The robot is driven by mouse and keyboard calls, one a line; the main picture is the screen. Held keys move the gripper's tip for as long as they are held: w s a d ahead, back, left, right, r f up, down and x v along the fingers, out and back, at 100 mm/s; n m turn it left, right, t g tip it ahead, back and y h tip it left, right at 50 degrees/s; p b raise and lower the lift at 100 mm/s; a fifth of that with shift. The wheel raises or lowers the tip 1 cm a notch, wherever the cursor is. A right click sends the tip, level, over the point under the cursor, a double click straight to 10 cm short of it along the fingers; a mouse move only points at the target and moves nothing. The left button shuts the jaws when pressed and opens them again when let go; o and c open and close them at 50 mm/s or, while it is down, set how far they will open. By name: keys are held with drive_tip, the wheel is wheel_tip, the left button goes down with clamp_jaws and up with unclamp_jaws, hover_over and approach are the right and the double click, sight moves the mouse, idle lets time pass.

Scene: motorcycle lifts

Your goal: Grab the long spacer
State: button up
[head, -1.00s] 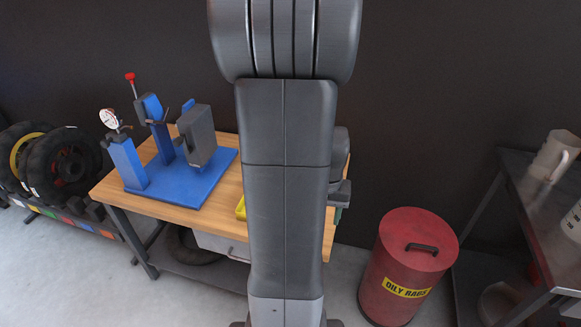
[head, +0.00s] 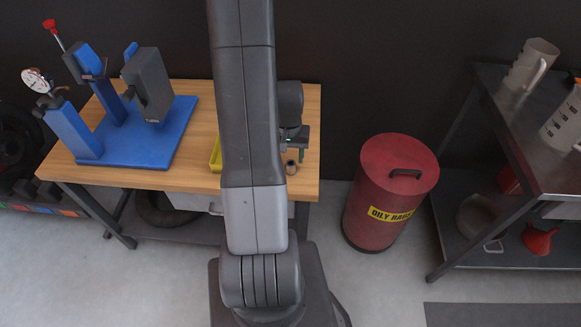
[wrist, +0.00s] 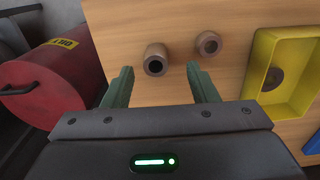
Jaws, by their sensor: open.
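Two brown hollow cylindrical spacers stand on the wooden bench top. In the wrist view the nearer one (wrist: 155,60) looks taller and lies between the lines of my two green fingers. The other spacer (wrist: 208,43) looks shorter and stands farther off to the right, past the right fingertip. My gripper (wrist: 160,68) is open and empty, its fingertips short of the nearer spacer. In the head view my gripper (head: 301,150) shows partly behind my arm, above the bench's right end, with one spacer (head: 291,167) visible just below it.
A yellow tray (wrist: 259,66) holding a round dark part (wrist: 273,78) is right of the spacers. A red oily-rags bin (head: 385,195) stands right of the bench, near a metal shelf (head: 465,190).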

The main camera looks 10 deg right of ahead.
sight(290, 164)
drive_tip(key=shift+w+d+f, duration=0.1)
drive_tip(key=shift+d+f, duration=0.05)
drive_tip(key=shift+f, duration=1.25)
drive_tip(key=shift+d+f, duration=0.15)
drive_tip(key=shift+f, duration=1.2)
drive_tip(key=shift+c, duration=0.4)
drive_tip(key=c, duration=1)
